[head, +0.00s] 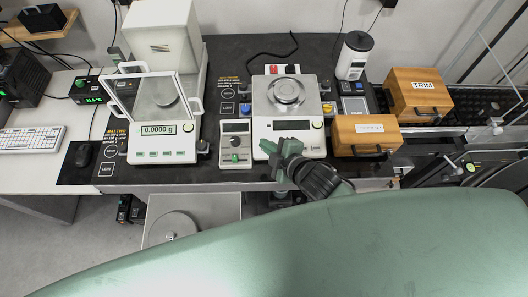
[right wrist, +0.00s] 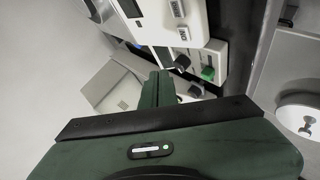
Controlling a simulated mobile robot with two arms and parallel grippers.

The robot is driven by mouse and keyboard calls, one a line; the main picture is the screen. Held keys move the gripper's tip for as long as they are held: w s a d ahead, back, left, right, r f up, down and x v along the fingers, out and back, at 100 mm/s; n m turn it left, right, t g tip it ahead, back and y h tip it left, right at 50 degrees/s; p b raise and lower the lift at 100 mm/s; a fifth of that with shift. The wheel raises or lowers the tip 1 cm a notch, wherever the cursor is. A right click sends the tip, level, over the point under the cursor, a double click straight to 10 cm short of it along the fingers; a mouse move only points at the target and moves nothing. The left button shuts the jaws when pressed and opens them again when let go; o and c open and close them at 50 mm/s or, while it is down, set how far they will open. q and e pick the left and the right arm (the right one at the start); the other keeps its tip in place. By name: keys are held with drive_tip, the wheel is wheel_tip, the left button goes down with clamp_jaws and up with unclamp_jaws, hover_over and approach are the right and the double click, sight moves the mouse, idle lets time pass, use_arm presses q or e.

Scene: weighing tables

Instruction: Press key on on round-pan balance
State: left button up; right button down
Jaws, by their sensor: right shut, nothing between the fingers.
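The round-pan balance (head: 312,88) stands at the middle of the dark mat in the head view, with a silver round pan (head: 286,91) on top. Its front display (head: 292,125) shows dark, with no readable digits. My right gripper (head: 270,150) is over its lower left front corner, shut and empty, and covers part of the front there. In the right wrist view the shut fingers (right wrist: 158,88) point up the picture, below a white housing with keys (right wrist: 183,33). I cannot tell whether the fingertips touch anything. My left gripper is not in view.
A control box (head: 236,127) with a knob stands close left of the balance. A draft-shield balance (head: 162,155) reading 0.0000 g is further left. A wooden box (head: 365,132) stands close right, with another labelled TRIM (head: 420,92) behind. A steel platform (head: 215,205) is lower, in front.

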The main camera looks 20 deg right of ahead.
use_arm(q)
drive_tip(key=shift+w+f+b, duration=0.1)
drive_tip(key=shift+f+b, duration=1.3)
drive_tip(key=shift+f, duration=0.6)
use_arm(e)
drive_tip(key=shift+w+d+f, duration=0.1)
drive_tip(key=shift+w+f, duration=0.15)
drive_tip(key=shift+f, duration=0.55)
drive_tip(key=shift+w+d+f, duration=0.1)
drive_tip(key=shift+w+f, duration=0.15)
drive_tip(key=shift+f, duration=0.55)
drive_tip(key=shift+w+f, duration=0.25)
drive_tip(key=shift+f, duration=0.55)
drive_tip(key=shift+f, duration=0.1)
drive_tip(key=shift+w+f, duration=0.1)
drive_tip(key=shift+f, duration=0.2)
